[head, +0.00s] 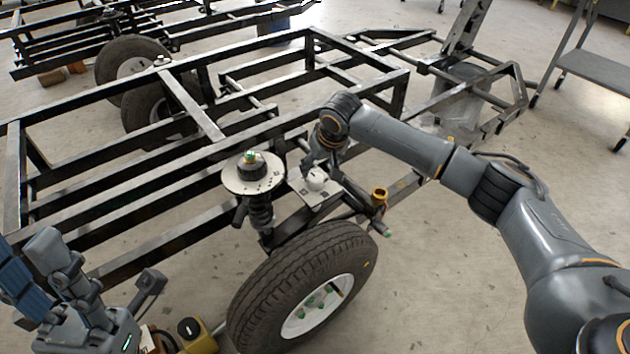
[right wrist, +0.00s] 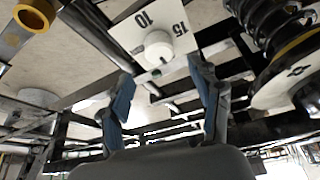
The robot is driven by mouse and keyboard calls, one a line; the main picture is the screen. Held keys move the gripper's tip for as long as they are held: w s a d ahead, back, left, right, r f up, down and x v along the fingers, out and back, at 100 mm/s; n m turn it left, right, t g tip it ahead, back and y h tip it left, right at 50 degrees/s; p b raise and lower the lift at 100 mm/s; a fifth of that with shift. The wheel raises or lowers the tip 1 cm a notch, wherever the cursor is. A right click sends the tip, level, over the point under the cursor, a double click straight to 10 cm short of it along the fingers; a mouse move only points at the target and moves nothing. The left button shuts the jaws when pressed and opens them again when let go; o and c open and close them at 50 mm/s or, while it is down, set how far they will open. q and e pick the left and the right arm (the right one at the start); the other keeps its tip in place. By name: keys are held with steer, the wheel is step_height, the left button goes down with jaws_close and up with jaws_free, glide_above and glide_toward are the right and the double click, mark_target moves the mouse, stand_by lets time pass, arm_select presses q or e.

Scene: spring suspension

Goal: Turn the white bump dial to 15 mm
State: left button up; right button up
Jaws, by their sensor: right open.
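The white bump dial (head: 316,178) is a round knob on a flat white plate (head: 300,190) beside the spring. In the right wrist view the dial (right wrist: 159,46) stands on the plate, which carries the marks 10 and 15. My right gripper (head: 316,163) is at the dial from the far side. In the right wrist view, its two fingers (right wrist: 160,75) are spread with the dial just beyond and between their tips, apart from it. My left gripper (head: 100,258) is at the lower left, fingers spread, empty and far from the dial.
The coil spring (head: 259,208) with its round white top plate (head: 240,180) stands left of the dial. A wheel (head: 300,285) is in front. A brass-coloured cup (head: 379,193) is right of the dial. Black frame rails (head: 130,190) surround the area.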

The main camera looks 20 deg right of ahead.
mark_target(315, 177)
steer(key=b+x, duration=0.2)
steer(key=x, duration=0.5)
steer(key=shift+w+f+b, duration=0.1)
steer(key=shift+f+b, duration=0.05)
steer(key=shift+b, duration=0.25)
steer(key=c, duration=1.1)
